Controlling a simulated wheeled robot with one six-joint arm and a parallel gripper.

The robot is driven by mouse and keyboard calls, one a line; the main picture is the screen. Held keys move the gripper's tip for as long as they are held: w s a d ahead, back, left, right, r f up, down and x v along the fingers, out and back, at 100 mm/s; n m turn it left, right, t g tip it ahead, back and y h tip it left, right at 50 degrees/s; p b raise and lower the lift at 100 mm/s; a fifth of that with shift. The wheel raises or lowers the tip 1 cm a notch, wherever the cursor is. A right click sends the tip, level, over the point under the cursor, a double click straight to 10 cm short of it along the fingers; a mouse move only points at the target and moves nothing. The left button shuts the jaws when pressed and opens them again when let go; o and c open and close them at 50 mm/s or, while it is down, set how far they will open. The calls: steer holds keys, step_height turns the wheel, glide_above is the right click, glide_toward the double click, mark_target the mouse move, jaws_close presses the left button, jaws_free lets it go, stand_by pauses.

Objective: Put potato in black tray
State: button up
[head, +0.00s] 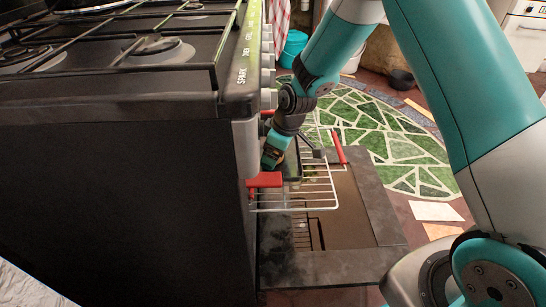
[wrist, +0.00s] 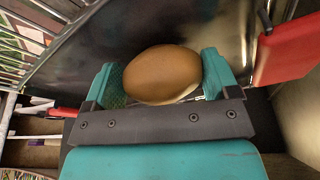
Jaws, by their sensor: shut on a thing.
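The brown, oval potato (wrist: 162,74) sits between the two teal fingers of my gripper (wrist: 160,80) in the wrist view, and the gripper is shut on it. In the head view my gripper (head: 272,152) points down over the wire rack, close to the stove's front; the potato is hidden there. The black tray (wrist: 225,30) shows as a dark, shiny surface beyond the potato in the wrist view. In the head view a dark strip of the tray (head: 292,167) shows on the rack beside my gripper. I cannot tell whether the potato touches the tray.
A wire rack (head: 325,190) sticks out from the stove (head: 130,180). A red piece (head: 265,180) is at its near side and another red piece (head: 337,146) is at its far side. A red piece is close on the right in the wrist view (wrist: 288,46). Green mosaic floor lies beyond.

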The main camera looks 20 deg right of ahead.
steer(key=o, duration=0.9)
steer(key=shift+f, duration=0.1)
steer(key=shift+o, duration=0.2)
steer(key=p+v, duration=0.4)
steer(key=v, duration=0.8)
